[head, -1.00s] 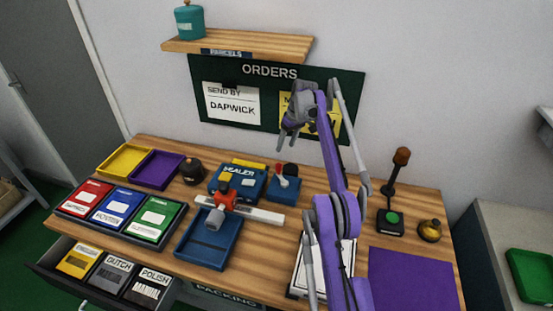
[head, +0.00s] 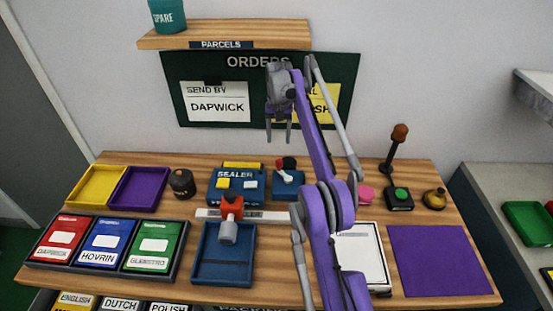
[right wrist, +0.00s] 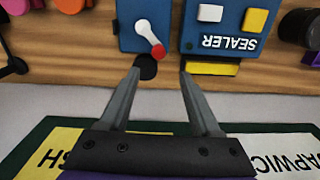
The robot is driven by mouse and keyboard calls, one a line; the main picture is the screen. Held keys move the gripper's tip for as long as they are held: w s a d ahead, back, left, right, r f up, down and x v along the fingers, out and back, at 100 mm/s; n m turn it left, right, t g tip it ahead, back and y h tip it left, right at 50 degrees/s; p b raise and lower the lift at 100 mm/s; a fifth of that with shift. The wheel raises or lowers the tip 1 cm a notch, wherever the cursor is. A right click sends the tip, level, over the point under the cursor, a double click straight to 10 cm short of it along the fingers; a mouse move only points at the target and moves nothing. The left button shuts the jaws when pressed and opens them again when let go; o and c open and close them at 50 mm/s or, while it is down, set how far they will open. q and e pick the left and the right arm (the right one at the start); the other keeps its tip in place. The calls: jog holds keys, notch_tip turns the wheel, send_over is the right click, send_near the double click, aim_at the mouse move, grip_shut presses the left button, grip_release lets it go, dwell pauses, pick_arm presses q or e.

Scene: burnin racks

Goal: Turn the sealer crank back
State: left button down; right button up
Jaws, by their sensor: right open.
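The blue sealer (head: 237,187) stands at the back middle of the table, with yellow and white buttons. It also shows in the right wrist view (right wrist: 222,38). Beside it on the right is a blue box (head: 288,188) bearing the crank, a white arm with a red knob (head: 280,164). In the right wrist view the crank's arm (right wrist: 149,33) slants to its red knob. My right gripper (head: 278,141) is open and empty, fingers pointing down, above and apart from the crank. In the wrist view its fingertips (right wrist: 160,72) flank a black round part. My left gripper is not in view.
A dark pot (head: 182,183) stands left. The orders board (head: 190,112) is behind my arm. A purple mat (head: 440,262) lies right.

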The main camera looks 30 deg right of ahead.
aim_at(279, 160)
notch_tip(279, 160, down, 10)
jog(key=b, duration=0.3)
jog(key=shift+s+d+r, duration=0.1)
jog(key=shift+s+r, duration=0.05)
jog(key=shift+r, duration=0.1)
jog(key=shift+f, duration=0.6)
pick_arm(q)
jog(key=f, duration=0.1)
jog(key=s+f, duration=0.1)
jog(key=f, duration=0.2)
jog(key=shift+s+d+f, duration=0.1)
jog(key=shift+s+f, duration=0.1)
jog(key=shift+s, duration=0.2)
pick_arm(e)
grip_shut()
